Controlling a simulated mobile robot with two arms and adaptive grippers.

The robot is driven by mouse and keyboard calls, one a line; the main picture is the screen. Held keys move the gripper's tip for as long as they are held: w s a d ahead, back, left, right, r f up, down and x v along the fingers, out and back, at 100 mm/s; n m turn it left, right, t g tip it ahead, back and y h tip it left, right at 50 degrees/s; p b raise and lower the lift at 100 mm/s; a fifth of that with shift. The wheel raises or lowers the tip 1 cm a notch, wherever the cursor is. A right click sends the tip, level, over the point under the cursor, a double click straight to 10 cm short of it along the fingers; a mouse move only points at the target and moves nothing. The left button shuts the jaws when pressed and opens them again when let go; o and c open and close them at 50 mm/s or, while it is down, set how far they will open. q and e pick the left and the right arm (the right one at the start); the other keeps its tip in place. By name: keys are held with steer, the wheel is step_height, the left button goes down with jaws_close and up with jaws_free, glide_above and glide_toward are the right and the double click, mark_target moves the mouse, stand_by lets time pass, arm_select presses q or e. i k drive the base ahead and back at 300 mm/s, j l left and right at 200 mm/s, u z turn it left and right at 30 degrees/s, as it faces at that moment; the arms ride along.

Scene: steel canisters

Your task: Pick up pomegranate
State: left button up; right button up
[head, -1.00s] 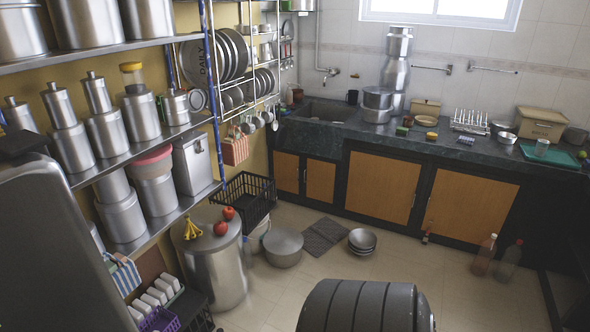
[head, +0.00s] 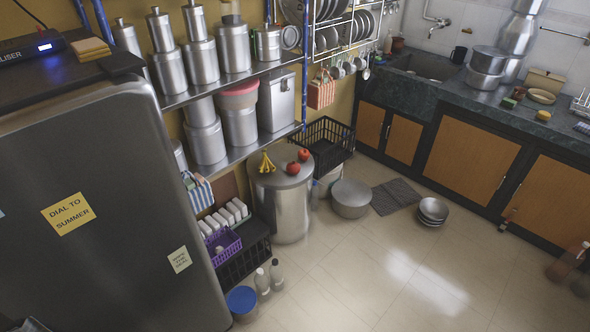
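Two red round fruits sit on the lid of a large steel drum (head: 285,210), in the middle of the head view. One red fruit (head: 293,168) is nearer the front of the lid. The other red fruit (head: 304,155) is just behind it to the right. They are too small to tell which is the pomegranate. Yellow bananas (head: 267,163) lie to their left on the same lid.
A grey fridge (head: 100,215) fills the left. A steel shelf (head: 235,83) with canisters runs above and behind the drum. A black crate (head: 328,137), a steel pot (head: 351,198) and bottles (head: 277,273) stand near the drum. The tiled floor (head: 400,275) is open in front.

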mark_target(293, 168)
steer(key=u, duration=5.2)
steer(key=z, duration=5.2)
steer(key=i+l+z, duration=0.25)
steer(key=i+l, duration=0.1)
steer(key=i, duration=0.05)
